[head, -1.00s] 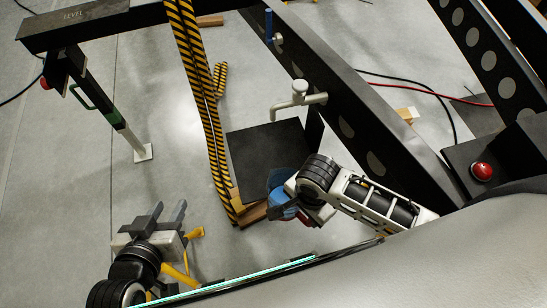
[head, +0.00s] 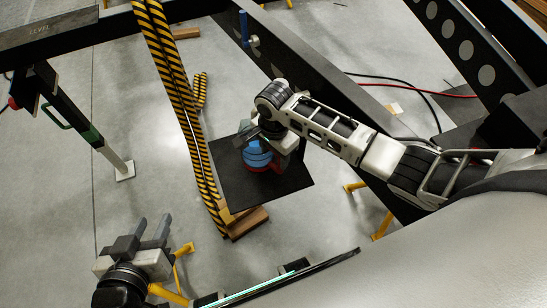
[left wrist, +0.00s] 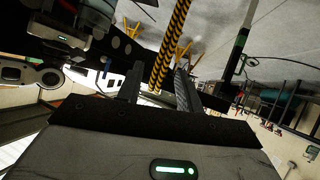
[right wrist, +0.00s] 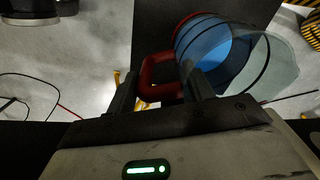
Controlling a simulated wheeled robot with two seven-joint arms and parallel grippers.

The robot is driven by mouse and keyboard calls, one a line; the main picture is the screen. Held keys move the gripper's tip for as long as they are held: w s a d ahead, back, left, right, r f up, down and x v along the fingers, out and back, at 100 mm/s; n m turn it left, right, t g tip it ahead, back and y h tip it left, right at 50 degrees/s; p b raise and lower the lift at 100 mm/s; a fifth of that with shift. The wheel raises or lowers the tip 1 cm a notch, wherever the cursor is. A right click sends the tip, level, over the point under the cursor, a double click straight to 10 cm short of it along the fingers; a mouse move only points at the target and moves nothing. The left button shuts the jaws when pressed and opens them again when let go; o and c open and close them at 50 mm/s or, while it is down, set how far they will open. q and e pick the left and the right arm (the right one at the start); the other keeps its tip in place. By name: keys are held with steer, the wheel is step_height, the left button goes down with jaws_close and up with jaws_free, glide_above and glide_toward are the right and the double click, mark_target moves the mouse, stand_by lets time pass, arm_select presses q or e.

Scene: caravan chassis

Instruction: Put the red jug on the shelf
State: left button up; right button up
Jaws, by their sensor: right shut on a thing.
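The jug (head: 258,157) has a blue body with a red base and handle. My right gripper (head: 264,132) is shut on the jug's red handle (right wrist: 158,74), which shows between its fingers in the right wrist view. In the head view the jug is over the black square shelf (head: 285,183). I cannot tell whether its base touches the shelf. The jug's clear mouth (right wrist: 275,68) faces right in the right wrist view. My left gripper (head: 152,221) is open and empty at the lower left, far from the jug.
Yellow-black striped straps or posts (head: 178,100) stand just left of the shelf. Wooden blocks (head: 245,223) lie by its front corner. A dark chassis beam (head: 310,70) runs behind it. A blue-handled fitting (head: 246,30) stands on that beam.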

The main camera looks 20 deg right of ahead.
steer(key=shift+w, duration=0.55)
arm_select(q)
steer(key=shift+f+b, duration=0.25)
steer(key=shift+b, duration=0.45)
arm_select(e)
steer(key=shift+s+f, duration=0.1)
steer(key=shift+f, duration=1.55)
steer(key=shift+f, duration=0.2)
steer(key=o, duration=1.4)
arm_select(q)
steer(key=shift+s+f, duration=0.1)
arm_select(e)
steer(key=shift+r, duration=0.1)
